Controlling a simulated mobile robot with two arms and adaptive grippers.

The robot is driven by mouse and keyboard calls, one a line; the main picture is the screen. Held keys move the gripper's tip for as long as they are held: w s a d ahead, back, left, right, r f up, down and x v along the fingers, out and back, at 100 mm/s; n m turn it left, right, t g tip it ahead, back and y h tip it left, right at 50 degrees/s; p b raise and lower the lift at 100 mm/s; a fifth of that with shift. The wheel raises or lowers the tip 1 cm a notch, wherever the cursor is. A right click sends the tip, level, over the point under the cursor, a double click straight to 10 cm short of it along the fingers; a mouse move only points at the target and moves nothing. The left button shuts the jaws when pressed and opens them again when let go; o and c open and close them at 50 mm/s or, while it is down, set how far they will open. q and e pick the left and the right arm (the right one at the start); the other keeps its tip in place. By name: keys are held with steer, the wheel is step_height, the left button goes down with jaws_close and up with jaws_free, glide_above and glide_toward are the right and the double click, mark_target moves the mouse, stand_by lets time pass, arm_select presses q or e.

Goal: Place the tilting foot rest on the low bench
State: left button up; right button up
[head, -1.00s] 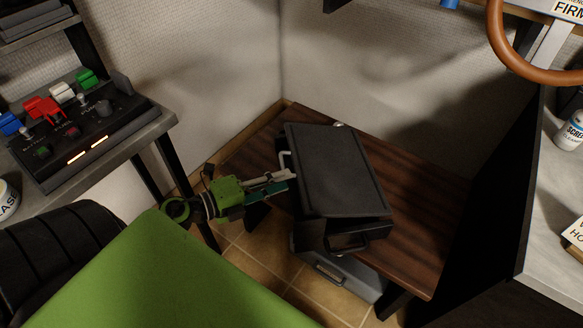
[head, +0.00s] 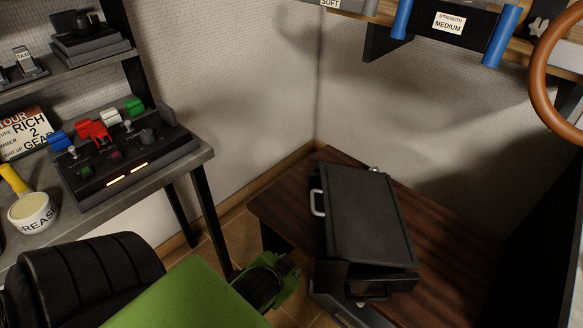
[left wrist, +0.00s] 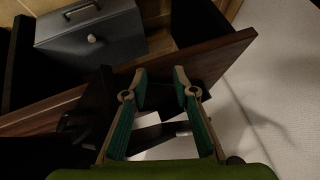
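The foot rest (head: 365,215) is black with a slanted flat top and a pale handle on its left side. It sits on the low brown bench (head: 450,235), and its near end reaches the bench's front edge; whether it overhangs is hard to tell. My left gripper (left wrist: 160,74) is open, with nothing seen between its fingers in the left wrist view. My right gripper is not in view.
A grey case (head: 345,312) is on the floor under the bench, also in the left wrist view (left wrist: 95,38). A desk with a switch panel (head: 125,155) stands left, beside a black padded seat (head: 80,270). A brown steering wheel (head: 545,85) is at right.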

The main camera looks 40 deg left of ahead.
arm_select(q)
steer(key=s+d+f+g+h, duration=0.2)
steer(key=s+d+g+h, duration=0.1)
steer(key=s+d, duration=0.5)
steer(key=shift+s+d+f+g, duration=0.3)
steer(key=shift+d+f+g, duration=0.1)
steer(key=shift+g, duration=0.1)
